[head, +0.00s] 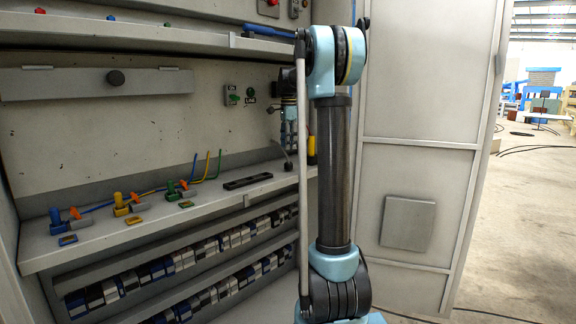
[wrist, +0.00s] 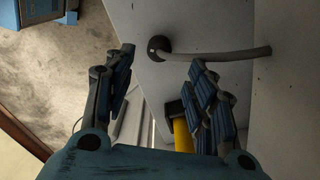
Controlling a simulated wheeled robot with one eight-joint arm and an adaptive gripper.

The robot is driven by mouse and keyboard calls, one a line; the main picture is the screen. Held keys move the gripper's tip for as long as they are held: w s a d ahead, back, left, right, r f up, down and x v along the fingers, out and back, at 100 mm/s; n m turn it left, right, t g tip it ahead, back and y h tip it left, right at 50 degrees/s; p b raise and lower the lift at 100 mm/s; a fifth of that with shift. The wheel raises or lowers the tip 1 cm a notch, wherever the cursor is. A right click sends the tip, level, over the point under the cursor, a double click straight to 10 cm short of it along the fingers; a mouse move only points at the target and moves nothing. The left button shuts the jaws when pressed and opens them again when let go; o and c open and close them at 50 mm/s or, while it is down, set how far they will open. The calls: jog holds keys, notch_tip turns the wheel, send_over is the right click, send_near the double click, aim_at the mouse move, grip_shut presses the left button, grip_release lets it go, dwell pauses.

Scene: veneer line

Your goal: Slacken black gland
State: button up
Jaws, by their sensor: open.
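In the wrist view, the black gland (wrist: 158,47) is a round dark collar with a grey cable (wrist: 220,55) running out of it to the right. My gripper (wrist: 162,58) is open, its left finger left of the gland and its right finger below the cable. The gland appears between and beyond the fingertips, and I see no grip on it. In the head view, my gripper (head: 289,118) hangs in front of the cabinet's right back corner, partly hidden by my arm. A small dark piece with a grey cable (head: 284,152) below it may be the gland.
A yellow-handled tool (wrist: 182,132) stands close below my right finger. The shelf (head: 160,228) holds blue, yellow and green connectors (head: 120,204) and a black slotted strip (head: 247,181). A cabinet door (head: 415,130) stands right of my arm. Open floor (head: 540,200) lies beyond it.

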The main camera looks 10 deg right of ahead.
aim_at(289, 166)
notch_tip(289, 166, down, 9)
jog(key=shift+r, duration=0.1)
dwell(0.3)
jog(key=c, duration=1.1)
